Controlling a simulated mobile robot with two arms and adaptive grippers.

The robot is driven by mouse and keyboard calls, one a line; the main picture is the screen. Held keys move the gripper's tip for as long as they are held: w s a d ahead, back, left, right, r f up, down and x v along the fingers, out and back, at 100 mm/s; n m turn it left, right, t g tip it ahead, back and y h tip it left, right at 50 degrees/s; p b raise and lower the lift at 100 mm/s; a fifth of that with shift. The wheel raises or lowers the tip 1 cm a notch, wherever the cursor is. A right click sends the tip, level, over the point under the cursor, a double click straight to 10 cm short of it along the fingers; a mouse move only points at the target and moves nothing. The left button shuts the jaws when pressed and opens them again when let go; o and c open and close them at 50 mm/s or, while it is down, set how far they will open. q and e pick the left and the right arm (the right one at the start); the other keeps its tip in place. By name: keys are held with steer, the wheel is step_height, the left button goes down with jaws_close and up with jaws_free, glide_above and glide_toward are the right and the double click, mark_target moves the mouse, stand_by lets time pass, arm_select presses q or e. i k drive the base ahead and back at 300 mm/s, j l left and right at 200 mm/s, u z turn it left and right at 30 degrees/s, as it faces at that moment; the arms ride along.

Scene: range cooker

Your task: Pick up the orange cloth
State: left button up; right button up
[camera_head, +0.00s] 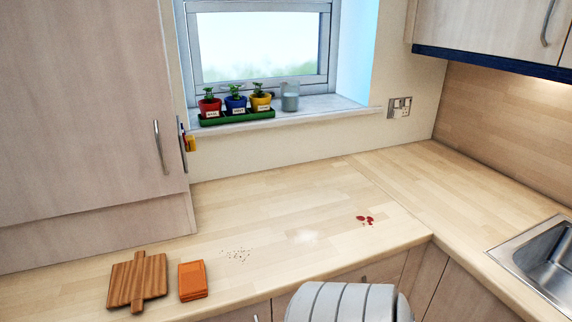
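The orange cloth (193,280) lies folded on the wooden worktop near its front edge, at the lower left of the head view. It sits just right of a wooden chopping board, with a small gap between them. Neither of my grippers shows in the view. A grey ribbed part at the bottom centre stands in front of the counter front and hides part of it.
The chopping board (138,281) lies left of the cloth. Dark crumbs (236,255), a pale powdery patch (306,237) and red spots (365,220) mark the worktop (270,210). A sink (545,262) is at right. Potted plants (236,105) and a glass (290,96) stand on the windowsill. A tall cabinet (85,100) borders the left.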

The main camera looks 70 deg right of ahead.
mark_target(192, 276)
steer(key=z, duration=1.5)
